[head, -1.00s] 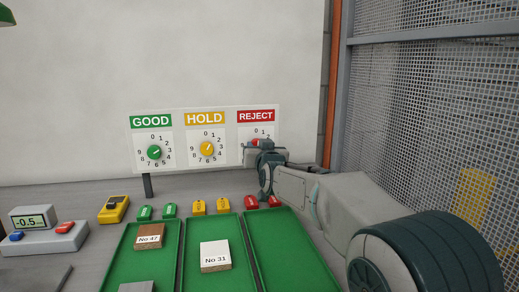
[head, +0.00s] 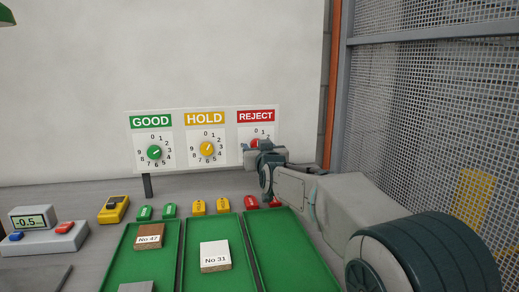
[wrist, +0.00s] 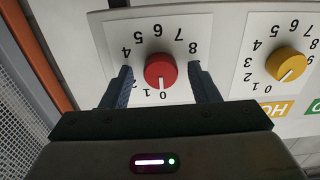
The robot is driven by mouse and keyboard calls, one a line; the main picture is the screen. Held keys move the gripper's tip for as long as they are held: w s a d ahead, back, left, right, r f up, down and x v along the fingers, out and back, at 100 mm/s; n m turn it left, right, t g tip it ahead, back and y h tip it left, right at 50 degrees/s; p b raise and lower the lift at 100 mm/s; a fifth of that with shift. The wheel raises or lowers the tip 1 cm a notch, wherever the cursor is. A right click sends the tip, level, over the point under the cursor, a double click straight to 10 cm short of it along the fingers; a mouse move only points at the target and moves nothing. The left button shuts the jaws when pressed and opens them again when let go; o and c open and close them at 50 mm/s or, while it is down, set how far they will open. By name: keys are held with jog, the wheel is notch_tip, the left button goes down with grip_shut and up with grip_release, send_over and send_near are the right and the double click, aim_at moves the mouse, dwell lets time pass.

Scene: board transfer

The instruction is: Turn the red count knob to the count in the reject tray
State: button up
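The red count knob (wrist: 160,70) sits on the white dial board under the REJECT sign (head: 256,116). Its white pointer is at the 0 mark in the wrist view, where the dial appears upside down. My gripper (wrist: 160,78) is open, with one finger on each side of the knob and a gap to it on both sides. In the head view my gripper (head: 264,158) covers most of the reject dial. The reject tray (head: 285,245) is the green tray on the right. Its visible part is empty; my arm hides some of its right side.
A yellow knob (wrist: 288,64) is beside the red one, and a green knob (head: 154,152) is farther left. The other trays hold a brown block (head: 149,231) and a white-labelled block (head: 215,250). A mesh fence (head: 430,90) stands on the right.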

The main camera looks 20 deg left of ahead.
jog(key=v, duration=1.3)
jog(key=shift+s+d, duration=0.25)
jog(key=shift+s, duration=0.05)
jog(key=s+d+f+m+g+h+p, duration=0.1)
jog(key=s+d+g+h+p, duration=0.3)
jog(key=d, duration=0.5)
jog(key=s+d+m+g+h+p, duration=0.1)
jog(key=s+d+m+p, duration=0.1)
jog(key=d+p, duration=0.55)
jog(key=s+d+f+m+g+h+p, duration=0.2)
jog(key=s+d+g+p, duration=0.5)
jog(key=s+d, duration=1)
jog(key=shift+s+f+m+g+h+p, duration=0.25)
jog(key=shift+s+m+h+p, duration=0.3)
jog(key=shift+s+m+h, duration=0.45)
jog(key=shift+w, duration=0.1)
